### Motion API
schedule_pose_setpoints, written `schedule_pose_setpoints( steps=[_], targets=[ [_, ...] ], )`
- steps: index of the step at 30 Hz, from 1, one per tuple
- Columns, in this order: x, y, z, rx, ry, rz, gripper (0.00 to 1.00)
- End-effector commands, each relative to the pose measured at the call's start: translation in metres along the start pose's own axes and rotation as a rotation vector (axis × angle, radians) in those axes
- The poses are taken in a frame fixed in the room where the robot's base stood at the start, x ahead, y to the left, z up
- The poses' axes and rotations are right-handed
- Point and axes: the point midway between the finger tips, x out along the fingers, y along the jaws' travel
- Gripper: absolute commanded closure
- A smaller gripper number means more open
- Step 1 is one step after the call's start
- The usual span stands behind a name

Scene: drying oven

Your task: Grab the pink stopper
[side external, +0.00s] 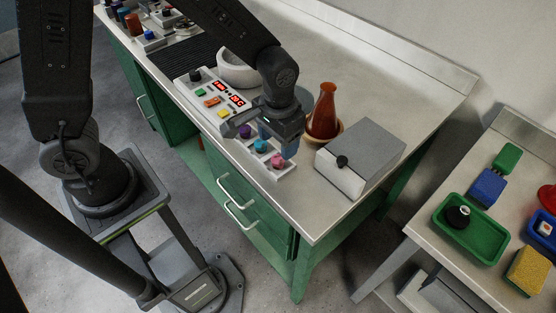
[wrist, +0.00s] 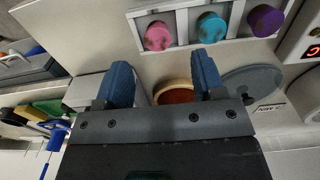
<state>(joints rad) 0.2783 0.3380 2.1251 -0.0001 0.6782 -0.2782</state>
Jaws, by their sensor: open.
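The pink stopper (side external: 277,161) sits at the near end of a grey rack (side external: 288,174) on the metal bench, beside a teal stopper (side external: 261,146) and a purple stopper (side external: 245,131). In the wrist view the pink stopper (wrist: 157,36) is beyond my fingertips, roughly in line with the gap between them. My gripper (side external: 289,150) is open, its blue fingers just behind the pink stopper in the side view. In the wrist view the jaws of my gripper (wrist: 163,70) are apart, with no stopper between them. The exact height above the rack is hard to tell.
A brown flask (side external: 323,112) stands in a tan bowl right of my gripper. A grey box (side external: 370,150) with a black knob is at the bench's near right. A control panel (side external: 205,90) and white mortar (side external: 238,70) lie further back. Another table holds a green tray (side external: 490,240).

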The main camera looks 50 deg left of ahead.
Motion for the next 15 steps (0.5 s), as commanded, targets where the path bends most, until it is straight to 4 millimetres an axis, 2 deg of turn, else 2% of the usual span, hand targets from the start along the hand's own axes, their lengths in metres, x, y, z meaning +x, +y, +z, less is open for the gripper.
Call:
schedule_pose_setpoints(
  steps=[9,15],
  targets=[
    [0.041,0.003,0.003,0.000,-0.004,-0.001,0.37],
    [0.052,0.003,0.003,0.000,-0.001,0.000,0.37]
  ],
)
